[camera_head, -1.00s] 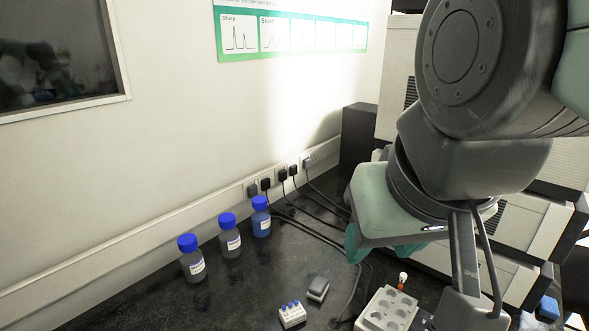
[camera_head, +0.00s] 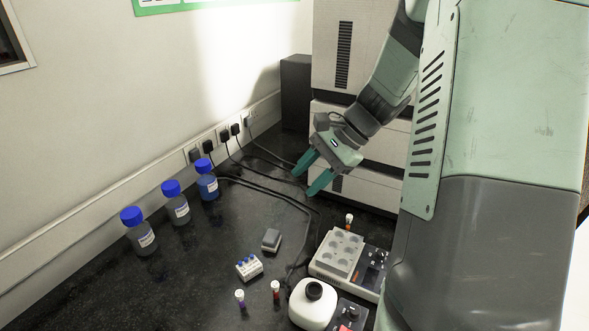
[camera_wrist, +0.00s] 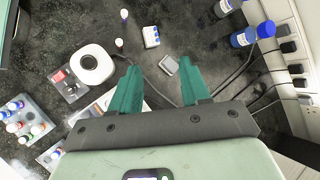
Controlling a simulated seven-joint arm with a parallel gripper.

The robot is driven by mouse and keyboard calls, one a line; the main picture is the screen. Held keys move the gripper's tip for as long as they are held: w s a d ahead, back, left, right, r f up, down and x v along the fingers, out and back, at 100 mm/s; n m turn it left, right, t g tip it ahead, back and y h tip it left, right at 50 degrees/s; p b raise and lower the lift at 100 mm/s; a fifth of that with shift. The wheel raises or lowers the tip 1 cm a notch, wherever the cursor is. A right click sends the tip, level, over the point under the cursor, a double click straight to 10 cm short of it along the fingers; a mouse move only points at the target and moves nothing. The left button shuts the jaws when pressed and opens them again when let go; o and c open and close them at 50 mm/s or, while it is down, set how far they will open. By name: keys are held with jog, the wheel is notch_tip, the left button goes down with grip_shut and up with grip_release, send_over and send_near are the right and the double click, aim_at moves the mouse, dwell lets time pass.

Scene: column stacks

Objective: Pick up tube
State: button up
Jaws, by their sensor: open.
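Two small capped tubes stand on the black bench in the head view: a purple tube (camera_head: 240,299) and an orange-red tube (camera_head: 275,291). A third tube (camera_head: 348,221) with an orange band and white cap shows behind the grey block. My gripper (camera_head: 303,183) is open and empty above the back of the bench, well apart from the tubes. In the wrist view my open gripper (camera_wrist: 160,70) points toward the bench. One tube (camera_wrist: 119,45) lies ahead of its left finger; another (camera_wrist: 124,15) is at the top edge. Their colours are hard to tell there.
A heating block (camera_head: 338,253), a white round device (camera_head: 313,304) and a small rack of blue-capped vials (camera_head: 249,267) stand near the tubes. Blue-capped bottles (camera_head: 175,207) line the wall. Black cables (camera_head: 270,190) cross the bench. The wrist view shows a tube rack (camera_wrist: 25,125).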

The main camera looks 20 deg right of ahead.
jog(key=w+d+f+m+t+y, duration=0.2)
jog(key=w+d+f+m+t, duration=0.2)
jog(key=d+f+m, duration=0.5)
jog(key=m+t+h, duration=0.2)
jog(key=m+t, duration=0.3)
jog(key=m, duration=0.2)
send_near(350, 220)
jog(key=shift+w+f, duration=0.25)
jog(key=shift+w, duration=0.3)
jog(key=shift+w+f, duration=0.25)
jog(key=shift+w, duration=0.35)
jog(key=shift+w+f+t, duration=0.1)
jog(key=shift+f+t, duration=0.15)
jog(key=shift+t, duration=0.05)
jog(key=x, duration=0.5)
jog(key=shift+a+f, duration=0.1)
jog(key=shift+a, duration=0.05)
jog(key=x, duration=0.5)
jog(key=shift+a+f, duration=0.15)
jog(key=shift+a, duration=0.15)
grip_shut()
